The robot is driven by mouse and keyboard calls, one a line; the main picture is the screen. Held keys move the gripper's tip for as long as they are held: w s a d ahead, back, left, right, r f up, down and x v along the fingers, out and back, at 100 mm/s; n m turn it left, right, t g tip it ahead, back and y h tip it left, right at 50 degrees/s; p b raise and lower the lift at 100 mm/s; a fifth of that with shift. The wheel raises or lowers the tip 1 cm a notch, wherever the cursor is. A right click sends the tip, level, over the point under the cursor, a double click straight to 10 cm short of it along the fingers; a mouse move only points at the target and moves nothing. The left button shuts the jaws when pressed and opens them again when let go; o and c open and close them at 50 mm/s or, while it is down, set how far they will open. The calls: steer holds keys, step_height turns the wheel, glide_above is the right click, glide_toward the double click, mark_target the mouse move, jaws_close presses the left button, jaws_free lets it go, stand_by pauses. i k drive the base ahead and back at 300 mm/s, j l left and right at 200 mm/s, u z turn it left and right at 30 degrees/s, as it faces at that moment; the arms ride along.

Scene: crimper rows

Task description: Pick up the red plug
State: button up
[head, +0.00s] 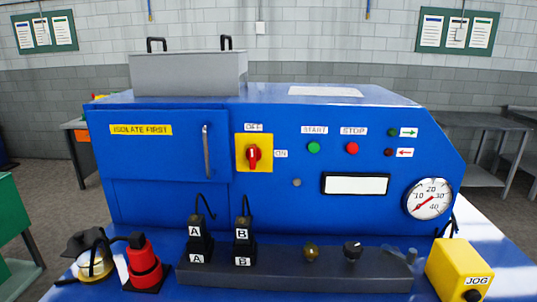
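The red plug (143,259) is at the lower left in the head view. It has a black top and stands upright on a dark base, on the blue surface in front of the blue machine. A dark cable runs from its top to the left. My gripper is not in view.
A yellow JOG box (462,268) is at far right. The blue machine (310,190) rises behind.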

mark_target(140, 252)
steer(key=k+j+u, duration=0.15)
steer(key=j+u, duration=0.7)
steer(key=u, duration=0.15)
steer(key=j+z, duration=0.4)
steer(key=j, duration=0.25)
steer(key=k+l, duration=0.05)
